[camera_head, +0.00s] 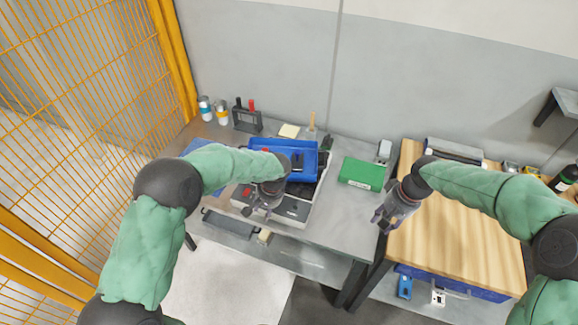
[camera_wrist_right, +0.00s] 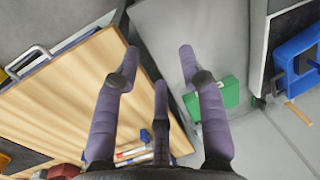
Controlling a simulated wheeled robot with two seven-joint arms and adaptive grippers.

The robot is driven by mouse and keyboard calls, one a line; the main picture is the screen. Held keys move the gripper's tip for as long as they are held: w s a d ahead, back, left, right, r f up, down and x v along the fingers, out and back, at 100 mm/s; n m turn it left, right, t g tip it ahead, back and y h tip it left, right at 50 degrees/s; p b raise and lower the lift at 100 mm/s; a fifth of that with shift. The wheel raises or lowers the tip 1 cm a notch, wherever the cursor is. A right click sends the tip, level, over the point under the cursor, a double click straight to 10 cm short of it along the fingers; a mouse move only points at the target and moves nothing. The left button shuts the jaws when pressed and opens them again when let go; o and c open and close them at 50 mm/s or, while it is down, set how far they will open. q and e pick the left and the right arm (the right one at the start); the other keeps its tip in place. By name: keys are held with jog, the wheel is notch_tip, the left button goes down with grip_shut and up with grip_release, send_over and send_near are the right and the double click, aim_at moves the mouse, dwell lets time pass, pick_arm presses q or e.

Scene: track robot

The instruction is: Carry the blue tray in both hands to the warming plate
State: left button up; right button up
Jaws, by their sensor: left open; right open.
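The blue tray (camera_head: 312,160) sits at the back of the grey bench inside or on a pale open case (camera_head: 318,205); my left wrist hides part of it. A blue edge of it seems to show at the right of the right wrist view (camera_wrist_right: 290,52). My left gripper (camera_head: 258,209) is open, in front of the tray and above the case, apparently empty. My right gripper (camera_head: 380,222) is open and empty between the grey bench and the wooden table, well right of the tray; its spread fingers show in the right wrist view (camera_wrist_right: 158,58). I cannot pick out the warming plate for sure.
A green box (camera_head: 362,173) lies on the bench right of the tray. The wooden tabletop (camera_head: 455,235) is largely bare, with a flat grey case (camera_head: 455,151) at its back. Cans (camera_head: 222,112) and a dark tool holder (camera_head: 247,119) stand back left. A yellow fence (camera_head: 90,85) borders the left.

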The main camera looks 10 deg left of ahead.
jog(key=shift+d+r, duration=0.2)
jog(key=shift+r, duration=1.7)
jog(key=s+a+f+y, duration=0.1)
jog(key=s+f, duration=0.1)
jog(key=f, duration=0.4)
jog(key=s+a+f, duration=0.1)
jog(key=a+f, duration=0.1)
jog(key=f, duration=0.4)
pick_arm(q)
jog(key=s+d+f+n+h, duration=0.1)
jog(key=s+d+f+h, duration=0.2)
jog(key=s+d+f, duration=0.2)
jog(key=s+d+f+n+h, duration=0.1)
jog(key=s+d+f+h, duration=0.2)
jog(key=s+f, duration=0.9)
jog(key=shift+s+d+f, duration=0.15)
jog(key=shift+s+d, duration=1.65)
jog(key=shift+s, duration=0.1)
pick_arm(e)
jog(key=s+a+f+m+y, duration=0.1)
jog(key=s+a+f+m, duration=0.1)
jog(key=s+f, duration=1.5)
jog(key=shift+s+a+m, duration=0.35)
jog(key=shift+s+m, duration=0.15)
jog(key=shift+s, duration=0.05)
